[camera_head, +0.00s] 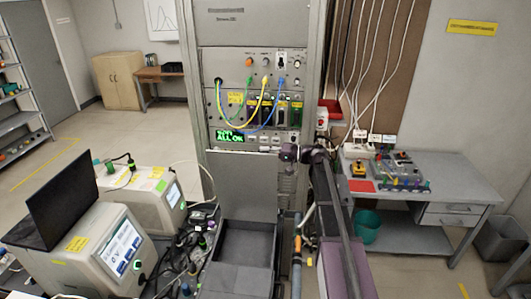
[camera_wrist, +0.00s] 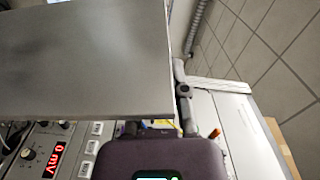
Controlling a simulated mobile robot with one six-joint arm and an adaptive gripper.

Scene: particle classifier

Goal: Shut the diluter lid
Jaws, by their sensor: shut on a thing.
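The diluter lid (camera_head: 247,184) is a flat grey panel. In the head view it stands upright at the back of an open dark grey box (camera_head: 248,246), in front of the rack. In the wrist view the lid (camera_wrist: 85,58) fills the upper left, with its edge and corner near the middle. My gripper (camera_head: 289,153) is at the lid's upper right corner and is shut on its edge. In the wrist view one finger of my gripper (camera_wrist: 182,92) shows beside that edge; the other finger is hidden.
The instrument rack (camera_head: 252,65) with cables and a green display stands right behind the lid. Two white instruments (camera_head: 105,250) and a laptop (camera_head: 62,197) stand at the left. A grey desk (camera_head: 455,182) with a control board is at the right. Floor is open at the far left.

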